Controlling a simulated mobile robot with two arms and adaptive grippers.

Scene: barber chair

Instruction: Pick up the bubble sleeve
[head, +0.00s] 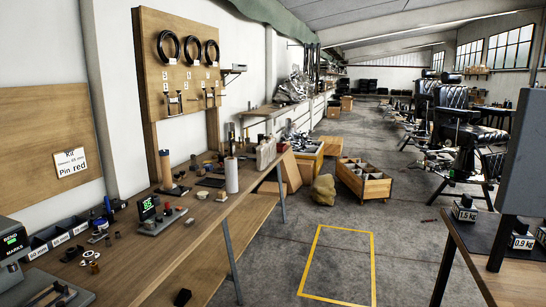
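I cannot identify the bubble sleeve with certainty. A white upright roll-like cylinder (232,175) stands near the far right edge of the long wooden workbench (200,210); its surface is too small to read as bubble wrap. A tan upright cylinder (166,169) stands farther left on the same bench, against the wall side. Neither gripper shows in the head view, and nothing in view is being held.
Small parts and a display (148,208) crowd the bench's near left. A wooden crate (364,182) and a tan sack (324,190) stand on the floor. Barber chairs (460,120) stand at right. Floor inside the yellow outline (373,270) is clear. A second table (520,275) is near right.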

